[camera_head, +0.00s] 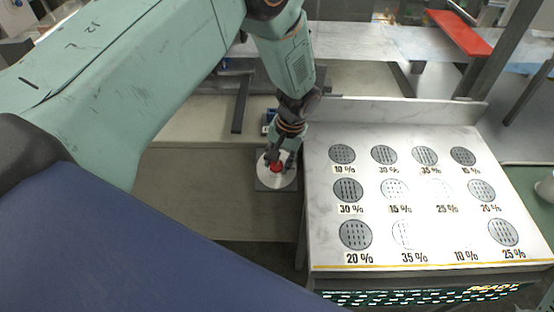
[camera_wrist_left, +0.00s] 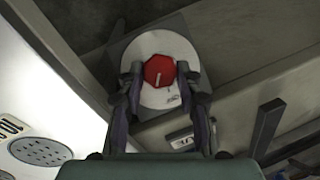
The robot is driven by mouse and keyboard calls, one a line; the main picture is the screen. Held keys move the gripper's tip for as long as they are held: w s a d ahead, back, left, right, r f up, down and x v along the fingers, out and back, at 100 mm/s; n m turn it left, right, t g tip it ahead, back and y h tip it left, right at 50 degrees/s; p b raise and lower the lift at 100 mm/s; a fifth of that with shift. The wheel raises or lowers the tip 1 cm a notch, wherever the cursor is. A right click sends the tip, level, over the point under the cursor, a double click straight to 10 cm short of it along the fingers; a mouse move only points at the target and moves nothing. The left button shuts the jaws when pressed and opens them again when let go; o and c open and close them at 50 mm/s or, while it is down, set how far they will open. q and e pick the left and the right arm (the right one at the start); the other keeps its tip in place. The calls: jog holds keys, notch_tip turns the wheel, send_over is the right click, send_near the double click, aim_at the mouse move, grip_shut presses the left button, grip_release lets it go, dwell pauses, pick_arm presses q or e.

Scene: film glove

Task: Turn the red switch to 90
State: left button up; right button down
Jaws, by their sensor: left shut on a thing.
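The red switch (camera_head: 277,168) sits on a round pale dial plate (camera_head: 271,181) on a dark square base, left of the white panel. In the left wrist view the switch (camera_wrist_left: 159,71) is a red many-sided knob with a short pale mark running roughly up and down in the picture. The dial disc (camera_wrist_left: 163,98) lies around it; its markings are too small to read. My left gripper (camera_head: 278,160) reaches down over the dial and is shut on the knob, with a finger on each side in the left wrist view (camera_wrist_left: 160,78). My right gripper is not in view.
A white panel (camera_head: 320,250) with several round grilles and percent labels stands close to the right of the dial. A grey-beige surface (camera_head: 215,210) lies left of it. A red bar (camera_head: 460,33) is at the back right.

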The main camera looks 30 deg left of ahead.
pick_arm(q)
jog(key=m+y, duration=0.1)
jog(key=m+y+b, duration=0.1)
jog(key=m, duration=0.1)
jog(key=m+b, duration=0.1)
jog(key=m, duration=0.1)
jog(key=shift+s+d+f+y, duration=0.2)
jog(key=shift+d+f+y, duration=0.1)
jog(key=shift+y, duration=0.1)
jog(key=m+y+b, duration=0.1)
jog(key=m, duration=0.1)
jog(key=m+t+y+b, duration=0.1)
jog(key=m+b, duration=0.1)
jog(key=shift+s+d+m, duration=0.1)
jog(key=shift+m, duration=0.2)
jog(key=shift+m+t+b, duration=0.3)
jog(key=o, duration=1.1)
jog(key=shift+r, duration=0.1)
jog(key=shift+o, duration=0.3)
